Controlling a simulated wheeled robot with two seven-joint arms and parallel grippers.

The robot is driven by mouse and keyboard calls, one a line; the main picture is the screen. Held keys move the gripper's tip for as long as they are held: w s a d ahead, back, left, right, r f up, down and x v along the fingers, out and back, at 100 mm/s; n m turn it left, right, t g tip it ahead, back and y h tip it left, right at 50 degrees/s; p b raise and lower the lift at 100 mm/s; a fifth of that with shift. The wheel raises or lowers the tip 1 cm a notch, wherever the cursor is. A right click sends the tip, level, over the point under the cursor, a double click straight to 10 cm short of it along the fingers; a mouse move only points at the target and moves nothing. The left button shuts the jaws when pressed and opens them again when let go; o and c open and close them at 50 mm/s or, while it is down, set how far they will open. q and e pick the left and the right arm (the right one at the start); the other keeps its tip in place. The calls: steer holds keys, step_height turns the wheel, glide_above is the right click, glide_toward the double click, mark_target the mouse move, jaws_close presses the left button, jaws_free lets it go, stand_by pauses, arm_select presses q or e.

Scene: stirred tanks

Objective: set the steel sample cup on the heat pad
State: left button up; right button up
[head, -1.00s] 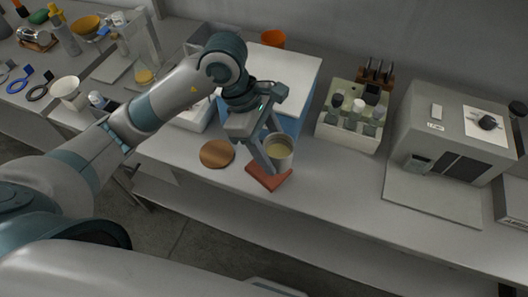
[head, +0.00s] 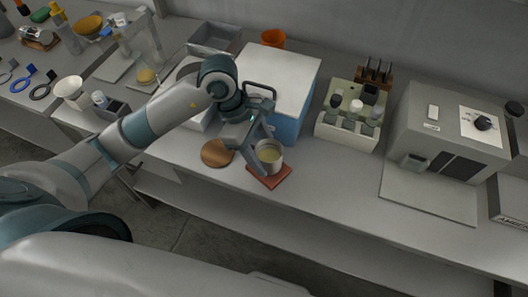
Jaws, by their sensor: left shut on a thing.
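The steel sample cup (head: 272,166) is upright with a yellowish content, in the middle of the head view. A flat red-brown square pad (head: 273,182), which looks like the heat pad, lies on the bench directly below it. The cup's base overlaps the pad in the picture; I cannot tell whether it touches or hovers slightly above. My left gripper (head: 261,157) is shut on the cup, one finger showing in front at its left side and the other reaching its far side. My right gripper is not in view.
A round brown disc (head: 217,153) lies just left of the pad. A blue-and-white box (head: 289,119) stands close behind the cup. A pale green rack (head: 345,136) with several items and a grey oven-like device (head: 451,133) stand to the right. The bench front right of the pad is clear.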

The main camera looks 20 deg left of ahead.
arm_select(q)
steer(key=shift+f, duration=0.35)
steer(key=shift+f, duration=0.15)
steer(key=o, duration=1.1)
steer(key=shift+r, duration=0.25)
